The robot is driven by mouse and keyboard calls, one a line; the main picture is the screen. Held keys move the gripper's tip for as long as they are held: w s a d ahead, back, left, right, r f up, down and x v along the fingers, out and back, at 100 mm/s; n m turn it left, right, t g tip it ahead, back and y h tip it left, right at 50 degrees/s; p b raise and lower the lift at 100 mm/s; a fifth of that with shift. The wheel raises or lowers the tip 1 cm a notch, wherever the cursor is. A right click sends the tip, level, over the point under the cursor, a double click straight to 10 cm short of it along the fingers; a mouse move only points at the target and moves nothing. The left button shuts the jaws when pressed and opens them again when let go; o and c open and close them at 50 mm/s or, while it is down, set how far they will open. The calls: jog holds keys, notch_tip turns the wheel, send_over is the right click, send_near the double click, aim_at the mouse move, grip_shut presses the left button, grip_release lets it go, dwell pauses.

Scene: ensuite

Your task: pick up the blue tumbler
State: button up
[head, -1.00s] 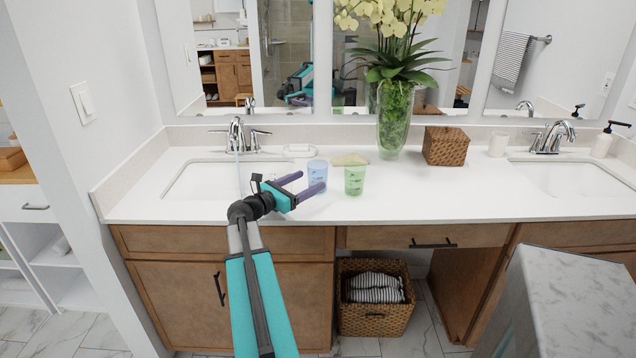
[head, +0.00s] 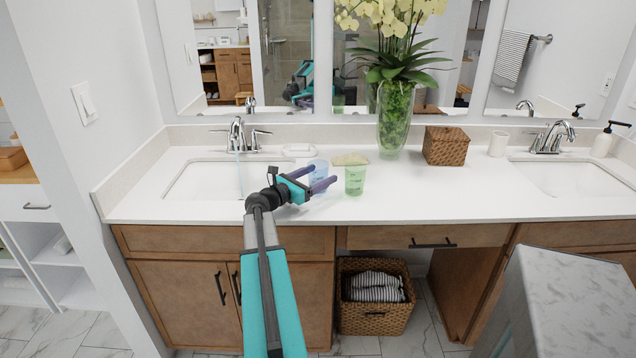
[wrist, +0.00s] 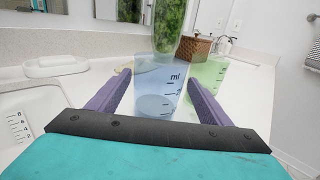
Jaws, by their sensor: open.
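The blue tumbler (head: 318,173) stands upright on the white counter in the head view, left of the green tumbler (head: 355,181). In the wrist view the blue tumbler (wrist: 158,88) is clear, with dark measuring marks, and sits between the two purple fingers. My gripper (head: 325,175) is open around it, one finger on each side. I cannot tell whether either finger touches it. The green tumbler (wrist: 207,80) is just beyond the right finger in the wrist view.
A glass vase (head: 394,120) with an orchid stands behind the tumblers. A soap dish (head: 299,150) lies to the back left, beside the left sink (head: 205,181). A woven box (head: 445,146) stands to the right. The counter's front right stretch is clear.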

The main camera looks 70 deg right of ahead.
jog(key=shift+p+x, duration=0.35)
jog(key=shift+x, duration=1.65)
jog(key=shift+w+r, duration=0.1)
jog(key=shift+w, duration=0.05)
jog(key=c, duration=1.2)
